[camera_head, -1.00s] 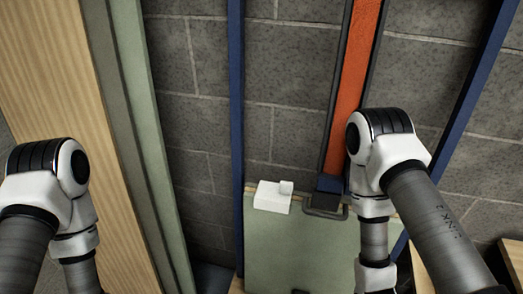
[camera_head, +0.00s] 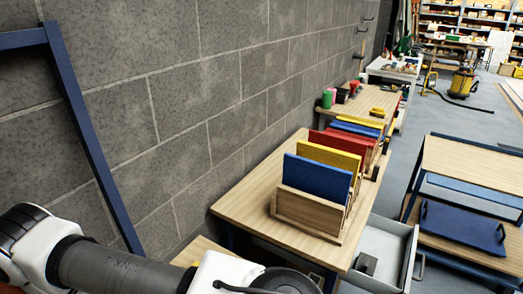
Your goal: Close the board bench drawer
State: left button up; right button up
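The board bench (camera_head: 250,205) is a light wood table against the block wall. Its grey drawer (camera_head: 398,238) is pulled out from under the right side of the top. A dark handle (camera_head: 420,266) is on the drawer's outer front, and a small grey block (camera_head: 366,263) lies inside. The drawer's near end is cut off by the picture's bottom edge. One of my arms crosses the lower left, with its wrist near the bench's near edge. Neither gripper's fingers show, and my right arm is out of the picture.
A wooden rack (camera_head: 305,212) on the bench holds upright blue, yellow and red boards. A blue-framed cart (camera_head: 470,165) with a dark blue tray (camera_head: 462,228) stands to the right across a floor gap. More benches and a yellow vacuum (camera_head: 462,82) are farther back.

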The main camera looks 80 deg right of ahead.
aim_at(394, 244)
jog(key=k+j+z, duration=0.25)
jog(key=k+z, duration=0.15)
jog(key=k, duration=0.15)
jog(key=k+j+z, duration=0.1)
jog(key=k+z, duration=0.25)
jog(key=k, duration=0.2)
jog(key=z, duration=2.5)
jog(key=i+l+u, duration=0.1)
jog(key=u, duration=0.3)
jog(key=i+l+u, duration=0.2)
jog(key=u, duration=0.15)
jog(key=i+l+u, duration=0.25)
jog(key=u, duration=0.15)
